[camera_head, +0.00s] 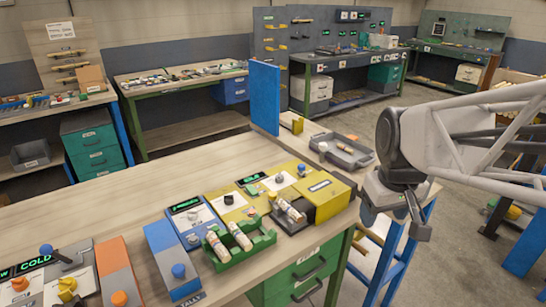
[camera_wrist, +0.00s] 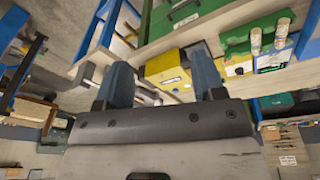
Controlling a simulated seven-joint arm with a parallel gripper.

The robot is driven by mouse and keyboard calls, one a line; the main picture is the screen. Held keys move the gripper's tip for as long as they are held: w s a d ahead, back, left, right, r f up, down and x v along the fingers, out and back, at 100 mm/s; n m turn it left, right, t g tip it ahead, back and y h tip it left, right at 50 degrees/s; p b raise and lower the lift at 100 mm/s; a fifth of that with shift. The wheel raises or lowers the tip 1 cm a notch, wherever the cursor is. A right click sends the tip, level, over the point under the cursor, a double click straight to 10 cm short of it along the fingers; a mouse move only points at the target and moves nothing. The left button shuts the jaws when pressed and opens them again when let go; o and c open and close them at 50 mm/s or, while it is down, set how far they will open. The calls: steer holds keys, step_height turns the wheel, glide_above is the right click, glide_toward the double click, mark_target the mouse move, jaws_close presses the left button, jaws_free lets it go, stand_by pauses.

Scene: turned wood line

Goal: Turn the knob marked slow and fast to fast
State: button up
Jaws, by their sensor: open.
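Several control boxes with knobs stand along the front of the wooden bench. At the far left, a display ending in "OW" (camera_head: 5,272) is cut by the frame edge, with an orange knob (camera_head: 20,284) near it. I cannot tell whether it reads slow, and no full slow and fast marking is legible. Beside it are a "COLD" display (camera_head: 37,261) and a blue-topped lever (camera_head: 46,249). My gripper (camera_head: 396,222) hangs beyond the bench's right end, far from these knobs. Its two fingers (camera_wrist: 160,82) are apart and empty in the wrist view.
A green tray (camera_head: 240,257) with wooden pieces stands at the bench front. A yellow box (camera_head: 322,196) sits near the right end, between my gripper and the left controls. A blue upright panel (camera_head: 264,97) rises behind. The bench's back left (camera_head: 130,195) is clear.

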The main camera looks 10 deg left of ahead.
steer(key=w+a+n, duration=0.4)
steer(key=w+a, duration=0.4)
steer(key=w, duration=0.3)
steer(key=n+g, duration=0.2)
steer(key=n, duration=1)
glide_above(228, 196)
steer(key=f, duration=1.8)
steer(key=shift+d, duration=0.35)
steer(key=shift+w+a+f, duration=0.15)
steer(key=shift+a+f, duration=0.2)
steer(key=shift+a, duration=0.15)
steer(key=shift+f, duration=3.9)
